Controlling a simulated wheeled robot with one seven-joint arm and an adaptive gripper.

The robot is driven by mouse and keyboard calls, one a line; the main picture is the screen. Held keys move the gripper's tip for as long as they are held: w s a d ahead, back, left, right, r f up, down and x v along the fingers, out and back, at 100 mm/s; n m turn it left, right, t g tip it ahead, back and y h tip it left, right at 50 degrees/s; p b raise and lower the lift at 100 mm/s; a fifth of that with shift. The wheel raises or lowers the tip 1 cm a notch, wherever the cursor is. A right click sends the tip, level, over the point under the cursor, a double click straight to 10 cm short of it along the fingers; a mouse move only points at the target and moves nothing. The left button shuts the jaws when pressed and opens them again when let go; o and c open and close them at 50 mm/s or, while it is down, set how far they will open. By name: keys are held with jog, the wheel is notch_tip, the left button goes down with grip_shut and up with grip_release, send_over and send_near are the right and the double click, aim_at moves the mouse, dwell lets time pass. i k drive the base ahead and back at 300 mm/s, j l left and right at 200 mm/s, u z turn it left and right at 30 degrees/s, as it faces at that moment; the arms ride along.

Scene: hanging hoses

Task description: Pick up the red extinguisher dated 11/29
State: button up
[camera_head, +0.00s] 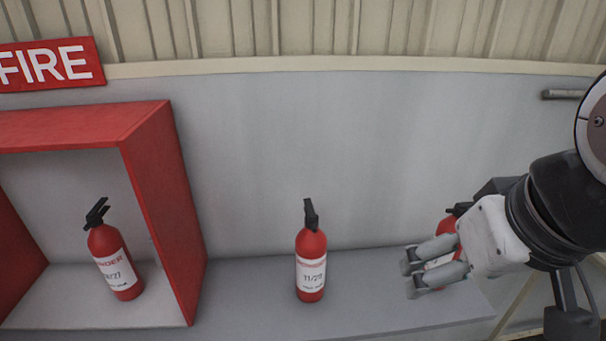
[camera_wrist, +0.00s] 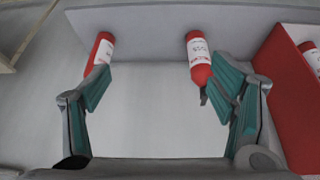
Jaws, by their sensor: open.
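A red extinguisher (camera_head: 311,262) with a black handle and a white label stands upright on the grey ledge, in the middle of the head view. Its small handwritten date seems to read 11/29. It also shows in the wrist view (camera_wrist: 195,52), near the right finger. Another red extinguisher (camera_head: 450,226) is largely hidden behind my gripper in the head view, its date unreadable; in the wrist view it is at the left (camera_wrist: 103,50). My gripper (camera_head: 413,275) is open and empty, its fingers pointing left, to the right of the middle extinguisher.
A third extinguisher (camera_head: 112,262) stands inside an open red box (camera_head: 165,190) at the left, its date hard to read. A red FIRE sign (camera_head: 48,64) is above the box. The grey ledge (camera_head: 250,290) is clear between box and middle extinguisher. A wall stands behind.

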aim_at(311, 241)
jog(key=i+j+z, duration=0.15)
jog(key=j+z, duration=0.15)
jog(key=z, duration=0.2)
jog(key=j+z, duration=0.3)
jog(key=z, duration=0.2)
jog(key=i+j, duration=0.05)
